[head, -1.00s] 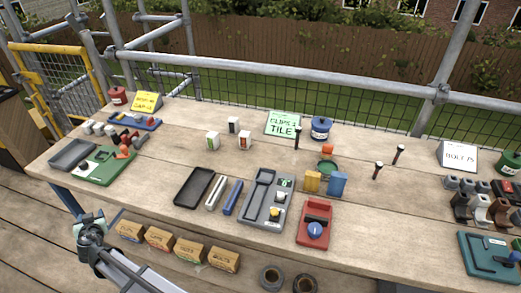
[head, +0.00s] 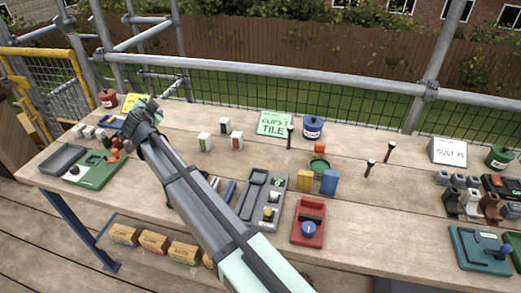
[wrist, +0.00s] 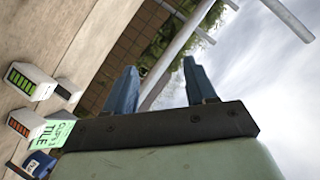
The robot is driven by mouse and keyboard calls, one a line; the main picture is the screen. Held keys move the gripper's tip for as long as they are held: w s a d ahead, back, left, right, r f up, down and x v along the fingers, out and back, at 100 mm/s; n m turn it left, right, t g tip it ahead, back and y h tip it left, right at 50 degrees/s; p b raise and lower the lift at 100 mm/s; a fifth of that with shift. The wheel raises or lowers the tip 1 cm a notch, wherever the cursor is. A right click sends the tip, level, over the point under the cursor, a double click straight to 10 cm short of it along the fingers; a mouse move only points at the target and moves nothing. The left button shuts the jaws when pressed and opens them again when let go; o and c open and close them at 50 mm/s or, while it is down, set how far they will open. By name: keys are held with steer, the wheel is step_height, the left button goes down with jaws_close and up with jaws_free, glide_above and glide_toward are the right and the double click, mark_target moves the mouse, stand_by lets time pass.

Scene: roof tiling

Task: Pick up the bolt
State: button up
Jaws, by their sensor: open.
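Three slim upright pieces with dark heads stand on the bench in the head view: one beside the green sign (head: 290,137), two to the right of the green round dish (head: 369,167) (head: 389,152). They look like bolts, but I cannot tell for sure. My gripper (wrist: 160,68) is open, with two blue fingers apart and nothing between them in the wrist view. In the head view it is above the bench's left part, far from these pieces; its fingertips are hard to make out there. No bolt shows in the wrist view.
A white sign (head: 449,150) stands at the right by grey and brown clips. White boxes (head: 205,141) and a green "CLIPS TILE" sign (head: 275,123) stand mid-bench. Scaffold rails (head: 300,80) run behind. The bench between the red tool (head: 309,222) and teal box (head: 480,248) is clear.

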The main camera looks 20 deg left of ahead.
steer(key=w+d+f+m+g+h, duration=0.1)
steer(key=w+d+m, duration=0.1)
steer(key=w+d, duration=0.35)
steer(key=w+d+f+m+h, duration=0.1)
steer(key=w+d+m+h, duration=0.15)
steer(key=d, duration=0.65)
steer(key=w+d+f+m+g+h, duration=0.1)
steer(key=w+d+m, duration=0.1)
steer(key=w+d, duration=0.4)
steer(key=m+g+y, duration=0.2)
steer(key=m+g, duration=0.7)
steer(key=m, duration=0.5)
glide_above(373, 163)
steer(key=s+d, duration=0.2)
steer(key=d, duration=0.1)
step_height(373, 163, down, 3)
steer(key=shift+n, duration=0.25)
steer(key=x, duration=0.8)
steer(key=shift+w, duration=0.2)
steer(key=shift+t, duration=0.3)
steer(key=shift+w+d+x, duration=0.15)
steer(key=shift+x, duration=1.15)
steer(key=shift+w+d+x, duration=0.1)
steer(key=shift+d+x, duration=0.05)
steer(key=shift+x, duration=1.15)
steer(key=shift+c, duration=0.4)
jaws_close()
